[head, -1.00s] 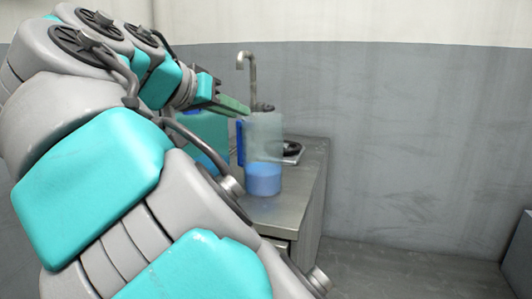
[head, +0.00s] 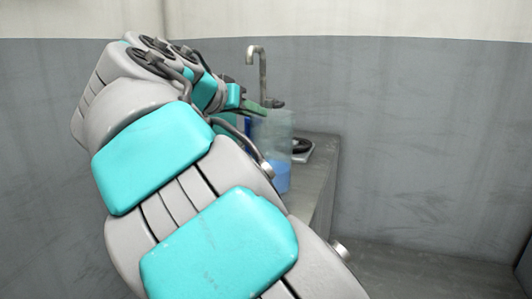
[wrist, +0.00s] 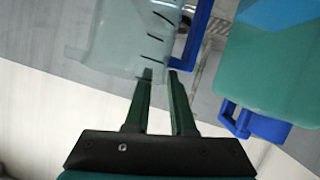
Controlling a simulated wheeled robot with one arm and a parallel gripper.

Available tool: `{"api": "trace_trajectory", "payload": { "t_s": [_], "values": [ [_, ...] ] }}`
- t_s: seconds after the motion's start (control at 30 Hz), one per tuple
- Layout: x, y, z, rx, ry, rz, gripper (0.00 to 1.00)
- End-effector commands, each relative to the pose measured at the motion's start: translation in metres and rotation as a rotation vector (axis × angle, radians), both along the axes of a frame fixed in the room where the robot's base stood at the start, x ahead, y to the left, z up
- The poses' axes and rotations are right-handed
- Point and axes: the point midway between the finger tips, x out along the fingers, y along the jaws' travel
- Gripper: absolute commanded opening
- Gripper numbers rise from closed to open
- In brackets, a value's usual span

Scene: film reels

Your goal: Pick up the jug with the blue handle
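The jug (head: 279,132) is clear, with blue liquid low inside, and stands upright at the counter. The arm hides its lower left part. In the wrist view the clear jug (wrist: 120,42), with dark marks, fills the upper left, and its blue handle (wrist: 194,38) is on its right side. My gripper (head: 259,106) is at the top of the jug in the head view. In the wrist view my gripper (wrist: 161,73) has two green fingers a narrow gap apart, tips at the jug's edge beside the handle. I cannot tell whether they touch it.
A teal container (wrist: 268,80) with a blue handle is close on the right of the fingers in the wrist view. A tap (head: 262,72) rises behind the jug. The grey counter (head: 322,158) has a dark round item (head: 301,146) at the right. A wall is behind.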

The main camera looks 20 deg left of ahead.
Motion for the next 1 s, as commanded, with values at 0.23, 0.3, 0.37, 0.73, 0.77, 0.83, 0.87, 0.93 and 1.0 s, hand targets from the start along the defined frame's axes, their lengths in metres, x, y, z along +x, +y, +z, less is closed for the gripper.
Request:
{"api": "trace_trajectory", "payload": {
  "t_s": [0.23, 0.3, 0.37, 0.73, 0.77, 0.83, 0.87, 0.93, 1.0],
  "values": [
    [0.0004, 0.0002, 0.0003, 0.001, -0.001, 0.001, 0.17],
    [0.0004, 0.0001, 0.0004, 0.001, -0.001, 0.001, 0.09],
    [0.0004, 0.0002, 0.0003, 0.001, -0.001, 0.001, 0.02],
    [0.0004, 0.0002, 0.0003, 0.002, -0.001, 0.002, 0.0],
    [0.0004, 0.0002, 0.0003, 0.001, -0.001, 0.001, 0.0],
    [0.0004, 0.0002, 0.0003, 0.001, -0.001, 0.001, 0.0],
    [0.0004, 0.0002, 0.0003, 0.001, -0.001, 0.001, 0.0],
    [0.0004, 0.0002, 0.0003, 0.001, -0.001, 0.001, 0.0],
    [0.0004, 0.0002, 0.0003, 0.001, -0.001, 0.001, 0.0]
  ]
}}
